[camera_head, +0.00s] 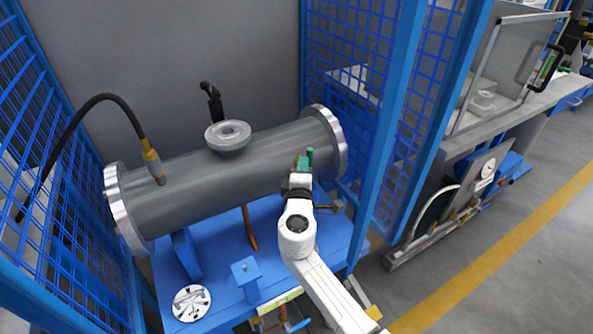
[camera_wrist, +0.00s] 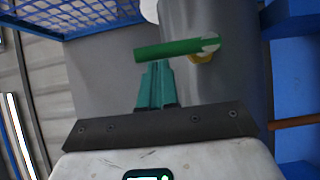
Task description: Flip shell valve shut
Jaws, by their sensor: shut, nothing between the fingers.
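The shell is a grey horizontal cylinder (camera_head: 225,165) with a flange at each end, lying on a blue stand. The shell valve shows a green lever handle (camera_wrist: 180,48) on a brass-coloured fitting (camera_wrist: 204,57) at the shell wall in the wrist view. In the head view the handle (camera_head: 310,154) is a small green piece near the shell's right end. My gripper (camera_wrist: 156,64) is shut and empty, its teal fingertips right at the handle's edge. I cannot tell whether they touch it. In the head view my gripper (camera_head: 301,164) partly hides the valve.
Blue mesh panels (camera_head: 345,45) and posts (camera_head: 388,130) stand close on the right, with more mesh (camera_head: 40,130) on the left. A black hose (camera_head: 95,98) enters the shell's left part. A top nozzle (camera_head: 228,135) rises mid-shell. Open floor (camera_head: 500,210) lies right.

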